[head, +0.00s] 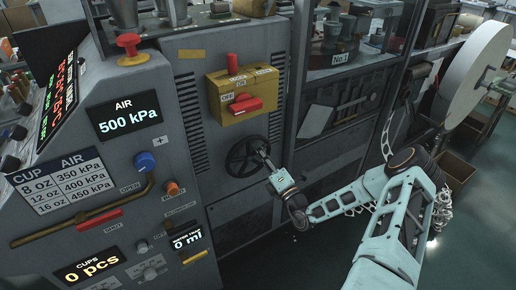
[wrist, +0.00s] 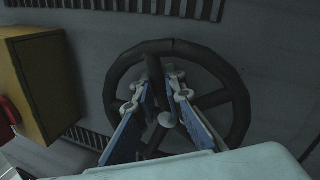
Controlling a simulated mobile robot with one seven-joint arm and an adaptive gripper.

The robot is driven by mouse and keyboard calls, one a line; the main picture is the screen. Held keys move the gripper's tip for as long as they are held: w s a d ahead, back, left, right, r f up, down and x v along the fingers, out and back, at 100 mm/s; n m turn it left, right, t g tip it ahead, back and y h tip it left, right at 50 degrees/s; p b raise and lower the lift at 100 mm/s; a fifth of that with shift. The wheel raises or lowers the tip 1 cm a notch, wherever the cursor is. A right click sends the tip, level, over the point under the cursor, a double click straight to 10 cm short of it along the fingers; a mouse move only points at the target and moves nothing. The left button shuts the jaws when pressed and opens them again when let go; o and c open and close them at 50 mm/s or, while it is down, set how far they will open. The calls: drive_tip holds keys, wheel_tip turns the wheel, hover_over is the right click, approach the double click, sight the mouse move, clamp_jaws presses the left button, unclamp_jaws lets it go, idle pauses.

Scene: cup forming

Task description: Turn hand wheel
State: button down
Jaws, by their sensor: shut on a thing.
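The black hand wheel (head: 232,163) is mounted upright on the grey machine front, below the yellow box. My gripper (head: 262,156) reaches it from the right and front. In the wrist view, the wheel (wrist: 239,92) fills the middle, with its round rim and several spokes. The exact finger contact is partly hidden by the fingers themselves.
A yellow switch box (head: 243,94) with red handles sticks out above the wheel; it also shows at left in the wrist view (wrist: 40,82). Left is a control panel with an air display (head: 127,115) reading 500 kPa. A large pale roll (head: 474,75) stands at right.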

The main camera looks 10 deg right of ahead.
drive_tip(key=shift+f+m, duration=0.2)
drive_tip(key=shift+m, duration=0.2)
drive_tip(key=c, duration=2)
unclamp_jaws()
drive_tip(key=v, duration=1.2)
drive_tip(key=shift+s+a+r, duration=0.1)
